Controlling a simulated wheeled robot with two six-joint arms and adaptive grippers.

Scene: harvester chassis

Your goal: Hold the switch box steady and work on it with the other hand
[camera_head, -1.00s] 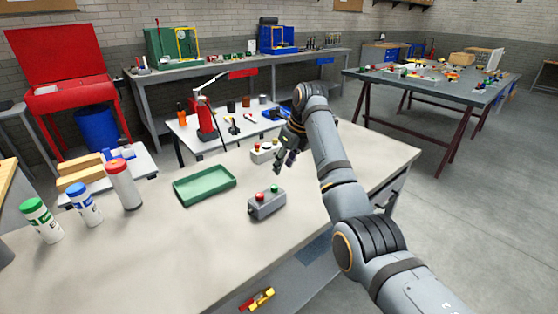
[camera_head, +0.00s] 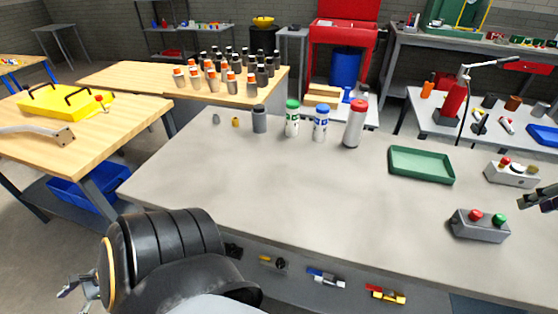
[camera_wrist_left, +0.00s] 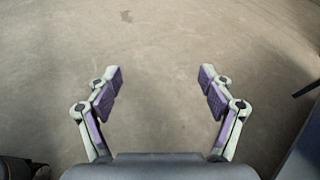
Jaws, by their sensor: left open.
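A grey switch box (camera_head: 480,231) with a red and a green button sits on the pale workbench (camera_head: 280,190), near its front edge at the right. A second, lighter box (camera_head: 511,177) with a red button and knobs stands behind it. My right gripper (camera_head: 536,199) pokes in at the right edge, apart from the grey box; it is cut off and its opening is unclear. My left gripper (camera_head: 72,288) is low at the left, off the bench and far from the boxes. In the left wrist view its fingers (camera_wrist_left: 160,88) are wide apart and empty over bare floor.
A green tray (camera_head: 421,165) lies left of the boxes. A red-capped bottle (camera_head: 354,124) and several other bottles stand along the bench's back edge. The middle of the bench is clear. A wooden table (camera_head: 110,140) with a yellow case stands at the left.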

